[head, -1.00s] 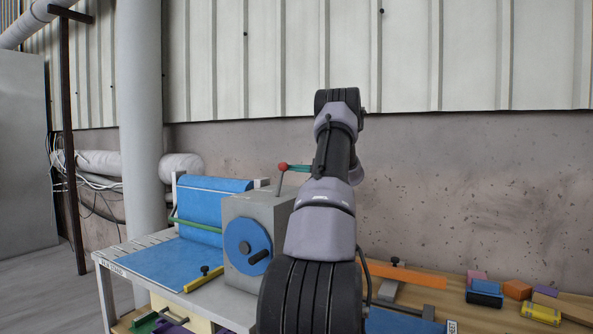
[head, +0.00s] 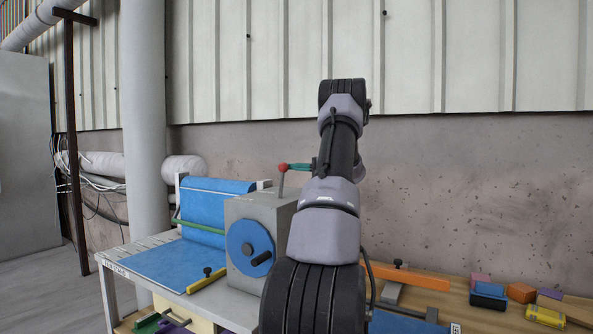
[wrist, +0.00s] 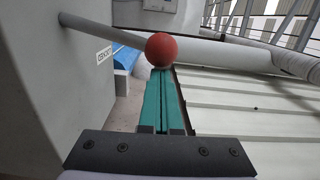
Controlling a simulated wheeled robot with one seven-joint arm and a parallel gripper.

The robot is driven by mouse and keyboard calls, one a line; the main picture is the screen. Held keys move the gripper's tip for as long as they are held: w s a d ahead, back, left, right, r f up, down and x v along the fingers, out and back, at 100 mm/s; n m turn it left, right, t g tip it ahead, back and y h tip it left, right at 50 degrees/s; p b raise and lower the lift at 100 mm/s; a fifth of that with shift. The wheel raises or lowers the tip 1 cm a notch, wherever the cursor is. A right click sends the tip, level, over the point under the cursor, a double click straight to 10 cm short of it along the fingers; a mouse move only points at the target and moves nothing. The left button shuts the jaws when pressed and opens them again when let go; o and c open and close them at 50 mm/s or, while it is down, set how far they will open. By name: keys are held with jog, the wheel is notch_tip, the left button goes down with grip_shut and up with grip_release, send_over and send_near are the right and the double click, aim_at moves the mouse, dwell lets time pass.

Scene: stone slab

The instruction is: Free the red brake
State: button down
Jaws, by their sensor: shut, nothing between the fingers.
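The brake is a thin grey lever with a red ball knob (head: 283,168), standing up from the top of a grey box (head: 270,207). In the head view the lever is close to upright. My gripper (head: 298,167) has teal fingers pressed together, with nothing between them. Their tips point at the red ball from the right. In the wrist view the red ball (wrist: 161,49) sits right at the tips of my gripper (wrist: 161,72), touching or nearly so. The lever's rod (wrist: 98,32) runs left from the ball to the grey box wall (wrist: 40,90).
The box carries a blue disc (head: 250,245) with a black crank handle. Blue sheet (head: 160,262) lies on the bench to the left. Coloured blocks (head: 520,292) and an orange bar (head: 415,276) lie at right. My arm hides part of the bench.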

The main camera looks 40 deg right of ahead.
jog(key=s+a+n, duration=0.3)
jog(key=a+n, duration=0.3)
jog(key=a, duration=0.2)
jog(key=shift+s+a+r, duration=0.2)
jog(key=shift+r, duration=0.2)
dwell(0.4)
